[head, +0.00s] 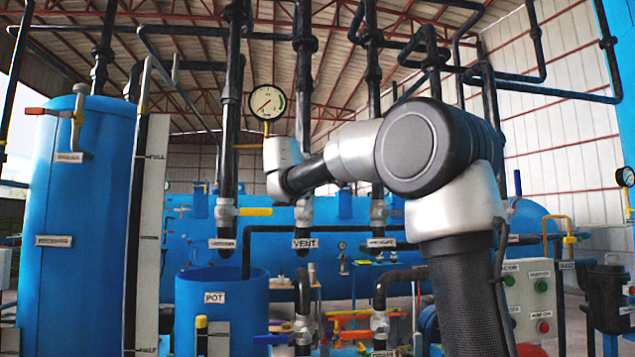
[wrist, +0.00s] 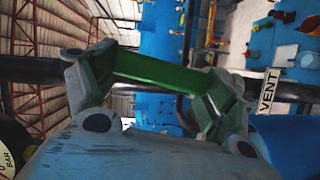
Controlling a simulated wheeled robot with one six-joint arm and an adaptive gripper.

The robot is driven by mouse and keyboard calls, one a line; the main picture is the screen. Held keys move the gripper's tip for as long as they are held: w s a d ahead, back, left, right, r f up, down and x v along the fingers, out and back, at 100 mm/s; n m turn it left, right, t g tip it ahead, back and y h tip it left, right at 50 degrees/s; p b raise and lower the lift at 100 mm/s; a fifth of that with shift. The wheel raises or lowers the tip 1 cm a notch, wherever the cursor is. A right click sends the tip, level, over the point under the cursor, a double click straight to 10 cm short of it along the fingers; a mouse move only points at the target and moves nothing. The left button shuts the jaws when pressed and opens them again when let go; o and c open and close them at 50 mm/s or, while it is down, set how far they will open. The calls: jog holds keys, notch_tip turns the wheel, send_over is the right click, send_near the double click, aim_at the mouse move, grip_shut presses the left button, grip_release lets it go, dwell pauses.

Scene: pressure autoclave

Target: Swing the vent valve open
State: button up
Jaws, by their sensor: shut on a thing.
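The VENT label (head: 304,244) hangs on a dark vertical pipe in the head view. It also shows at the right of the wrist view (wrist: 268,90). The grey vent valve body (head: 303,212) is just above the label, below my wrist. In the wrist view, the green vent valve handle (wrist: 165,73) lies between the fingers of my gripper (wrist: 155,78), in front of the dark pipe. My gripper is shut on this handle. In the head view my own wrist hides the fingers and handle. How far the valve is turned cannot be told.
A pressure gauge (head: 266,102) stands just left of my wrist. Dark pipes with yellow-handled (head: 255,211) and blue-handled (head: 270,339) valves flank the vent pipe. The blue POT tank (head: 222,318) is below left. A control box (head: 530,300) is at the right.

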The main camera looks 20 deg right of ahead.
jog(key=shift+w+a+n+t, duration=0.25)
jog(key=shift+a+n+t, duration=0.05)
jog(key=shift+a+n, duration=0.6)
jog(key=shift+f, duration=0.1)
jog(key=o, duration=1.3)
jog(key=v, duration=1.2)
jog(key=shift+a, duration=0.15)
jog(key=shift+w+f, duration=0.15)
